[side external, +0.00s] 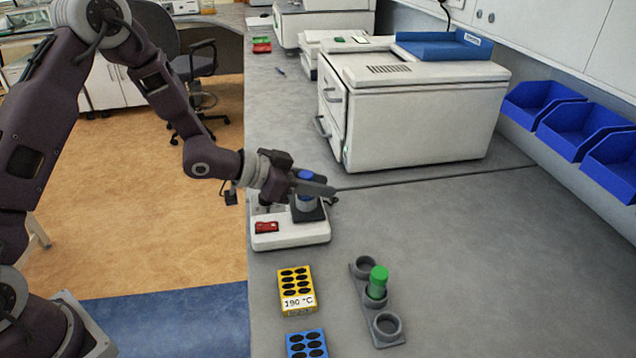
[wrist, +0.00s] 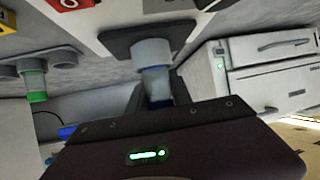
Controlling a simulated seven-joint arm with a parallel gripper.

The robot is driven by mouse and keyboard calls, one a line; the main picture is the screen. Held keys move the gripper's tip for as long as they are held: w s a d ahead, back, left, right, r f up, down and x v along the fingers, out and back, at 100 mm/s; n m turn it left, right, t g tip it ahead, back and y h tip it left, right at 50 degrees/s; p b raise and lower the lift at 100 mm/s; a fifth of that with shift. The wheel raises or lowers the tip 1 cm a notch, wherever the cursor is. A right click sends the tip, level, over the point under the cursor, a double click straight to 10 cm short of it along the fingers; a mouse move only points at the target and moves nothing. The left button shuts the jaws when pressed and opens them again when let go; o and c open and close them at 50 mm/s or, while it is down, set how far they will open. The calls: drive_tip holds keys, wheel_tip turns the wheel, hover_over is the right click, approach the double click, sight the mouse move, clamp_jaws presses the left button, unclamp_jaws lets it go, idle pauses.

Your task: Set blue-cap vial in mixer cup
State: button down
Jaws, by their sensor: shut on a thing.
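The blue-cap vial shows its blue cap (side external: 305,174) at my gripper (side external: 310,184) in the side view. In the wrist view the clear vial (wrist: 157,82) is upright in line with the grey mixer cup (wrist: 151,51), its lower end at or inside the cup's mouth; how deep I cannot tell. My gripper (wrist: 160,98) is shut on the vial near its blue cap. The cup stands on the black plate (wrist: 120,45) of the white mixer (side external: 290,239). In the side view my gripper hides most of the vial and part of the cup.
A grey three-ring rack (side external: 387,327) holds a green-capped vial (side external: 378,281) in its middle ring. A yellow block (side external: 296,305) marked 190 °C and a blue block (side external: 306,344) lie in front of the mixer. A large white machine (side external: 420,115) stands behind; the bench at right is clear.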

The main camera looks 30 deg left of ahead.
idle(0.4)
drive_tip(key=c, duration=0.7)
unclamp_jaws()
drive_tip(key=shift+r, duration=4.3)
